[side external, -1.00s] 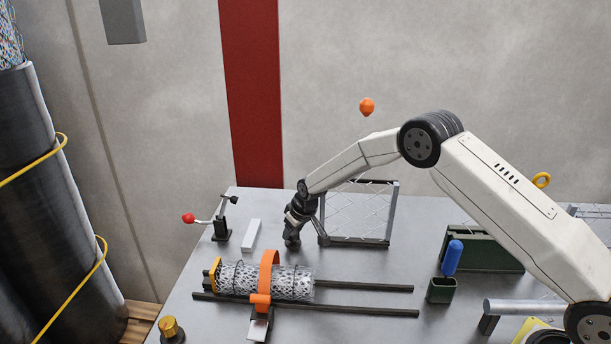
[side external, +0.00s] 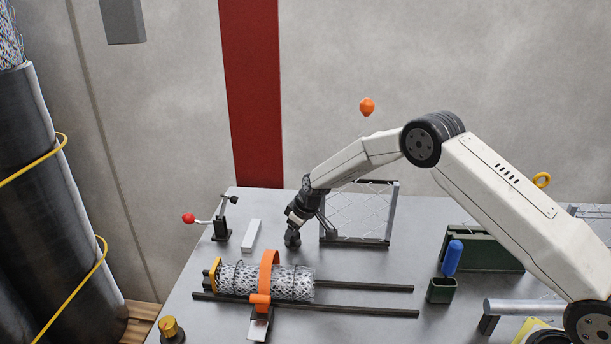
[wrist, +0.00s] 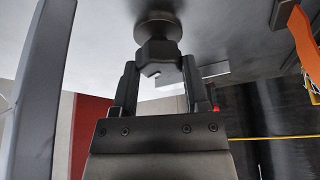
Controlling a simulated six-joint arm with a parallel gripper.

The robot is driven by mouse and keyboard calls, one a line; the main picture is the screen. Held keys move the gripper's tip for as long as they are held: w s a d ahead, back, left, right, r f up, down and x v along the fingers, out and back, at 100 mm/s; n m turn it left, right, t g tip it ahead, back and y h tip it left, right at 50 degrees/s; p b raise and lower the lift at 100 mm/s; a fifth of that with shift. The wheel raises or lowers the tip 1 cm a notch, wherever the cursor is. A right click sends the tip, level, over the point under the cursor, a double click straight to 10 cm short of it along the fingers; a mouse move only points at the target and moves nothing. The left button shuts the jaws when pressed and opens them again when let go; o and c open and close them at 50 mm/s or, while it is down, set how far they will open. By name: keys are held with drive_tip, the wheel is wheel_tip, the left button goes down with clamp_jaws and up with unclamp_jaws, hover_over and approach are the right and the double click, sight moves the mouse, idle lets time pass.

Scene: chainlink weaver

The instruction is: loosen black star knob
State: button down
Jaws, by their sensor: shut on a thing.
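The black star knob (wrist: 158,52) is a dark, lobed piece on a round base (wrist: 157,24) at the top middle of the wrist view. In the side external view the black knob (side external: 292,238) stands on the grey table behind the mesh roll, at the tip of my gripper. My gripper (wrist: 159,70) is shut on the knob, with one finger on each side of it. In the side external view my gripper (side external: 293,219) leans down to the left, just left of the framed mesh panel. The underside of the knob is hard to make out.
A framed mesh panel (side external: 357,241) stands close to the right. A mesh roll (side external: 226,279) with an orange clamp (side external: 269,262) lies on dark rails in front. A white block (side external: 251,234) and a red-tipped toggle lever (side external: 221,226) are to the left.

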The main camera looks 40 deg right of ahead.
drive_tip(key=shift+c, duration=0.5)
unclamp_jaws()
drive_tip(key=shift+r, duration=0.15)
drive_tip(key=shift+v, duration=0.85)
wheel_tip(320, 180, up, 10)
drive_tip(key=s, duration=0.1)
drive_tip(key=shift+d, duration=0.25)
drive_tip(key=shift+s, duration=0.2)
drive_tip(key=s+m+g+h, duration=0.1)
drive_tip(key=s+m, duration=0.3)
drive_tip(key=s, duration=2.8)
drive_tip(key=shift+s+r+g+h, duration=0.2)
drive_tip(key=shift+s+g+h, duration=0.1)
drive_tip(key=shift+s, duration=0.1)
